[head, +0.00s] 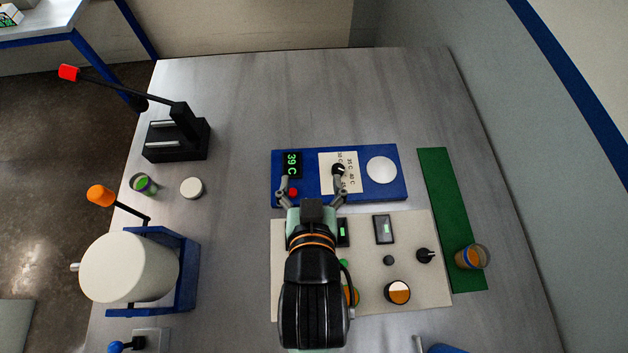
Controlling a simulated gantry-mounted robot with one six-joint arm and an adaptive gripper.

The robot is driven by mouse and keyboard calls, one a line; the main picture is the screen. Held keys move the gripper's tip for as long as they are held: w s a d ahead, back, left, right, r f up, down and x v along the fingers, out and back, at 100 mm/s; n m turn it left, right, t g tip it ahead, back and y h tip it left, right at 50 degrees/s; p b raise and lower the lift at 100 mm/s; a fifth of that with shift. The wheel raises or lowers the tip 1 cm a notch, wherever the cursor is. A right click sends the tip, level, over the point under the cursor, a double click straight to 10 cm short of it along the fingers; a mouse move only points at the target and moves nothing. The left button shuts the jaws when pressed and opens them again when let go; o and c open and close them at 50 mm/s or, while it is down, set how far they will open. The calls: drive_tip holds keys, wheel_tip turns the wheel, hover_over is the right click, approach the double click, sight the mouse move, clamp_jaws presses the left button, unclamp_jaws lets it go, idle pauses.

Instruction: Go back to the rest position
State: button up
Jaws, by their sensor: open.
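My gripper (312,188) is over the near edge of the blue panel (355,198) in the head view. Its two fingers are spread apart with nothing between them. The left finger is near the red button (292,193) and the right finger is by the black knob (338,169) on the white label. I cannot tell whether either finger touches the panel. The green display (291,164) on the panel reads 39 C. My arm covers part of the beige panel (440,285) below.
A white disc (382,170) is on the blue panel. A cup (471,257) stands on the green strip (447,200) at right. A black lever device (176,138), a green-filled cup (143,184) and a white drum (128,268) are at left. The table's far part (300,95) is clear.

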wheel_tip(320, 180, up, 20)
drive_tip(key=p, duration=1.9)
drive_tip(key=shift+f+p, duration=0.15)
drive_tip(key=shift+p, duration=0.25)
drive_tip(key=shift+d, duration=0.1)
